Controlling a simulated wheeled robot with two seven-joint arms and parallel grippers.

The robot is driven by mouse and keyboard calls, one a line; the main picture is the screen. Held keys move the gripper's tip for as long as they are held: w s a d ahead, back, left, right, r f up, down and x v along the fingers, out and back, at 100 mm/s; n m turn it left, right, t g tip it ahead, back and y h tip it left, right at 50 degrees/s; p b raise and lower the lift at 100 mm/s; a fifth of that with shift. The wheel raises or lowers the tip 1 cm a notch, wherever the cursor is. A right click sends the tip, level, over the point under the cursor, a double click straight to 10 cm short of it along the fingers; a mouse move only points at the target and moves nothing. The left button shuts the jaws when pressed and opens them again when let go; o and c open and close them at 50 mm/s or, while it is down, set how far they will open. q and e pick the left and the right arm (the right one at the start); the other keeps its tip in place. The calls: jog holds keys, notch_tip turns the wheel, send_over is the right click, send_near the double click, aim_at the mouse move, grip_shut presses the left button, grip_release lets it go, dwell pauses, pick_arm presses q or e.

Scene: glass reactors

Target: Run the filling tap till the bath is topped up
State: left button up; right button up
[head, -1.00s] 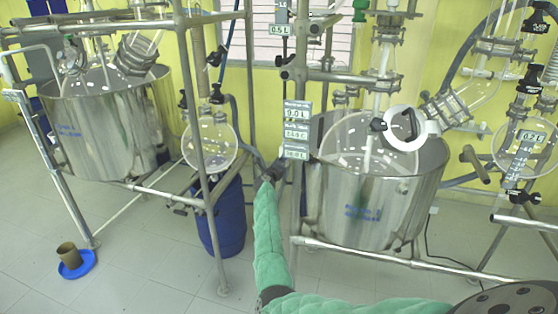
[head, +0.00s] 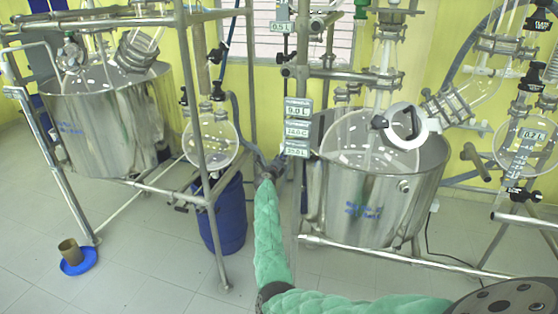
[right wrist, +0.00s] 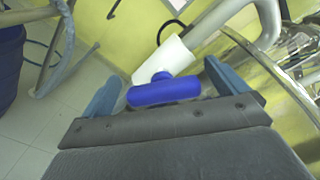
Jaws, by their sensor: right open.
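The filling tap has a blue T-shaped handle (right wrist: 163,92) on a white body (right wrist: 160,62), joined to a grey pipe in the right wrist view. My right gripper (right wrist: 162,80) is open, with one blue-grey finger on each side of the handle. I cannot tell whether either finger touches it. In the head view my right gripper (head: 268,172) is at the left side of the right-hand steel bath (head: 375,205), and the tap cannot be made out there. A glass flask sits in the bath; the water level is not clear. My left gripper is out of view.
A second steel bath (head: 105,125) stands at the left. A blue drum (head: 222,215) stands behind my right arm's left side. A blue dish (head: 79,262) lies on the floor.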

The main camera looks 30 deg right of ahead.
jog(key=shift+s+a+f, duration=0.1)
jog(key=shift+s+a, duration=0.15)
jog(key=shift+a, duration=0.15)
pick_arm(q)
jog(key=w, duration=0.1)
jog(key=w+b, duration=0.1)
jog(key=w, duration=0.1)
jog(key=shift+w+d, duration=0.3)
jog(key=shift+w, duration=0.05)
pick_arm(e)
jog(key=v, duration=0.7)
jog(key=shift+d, duration=0.1)
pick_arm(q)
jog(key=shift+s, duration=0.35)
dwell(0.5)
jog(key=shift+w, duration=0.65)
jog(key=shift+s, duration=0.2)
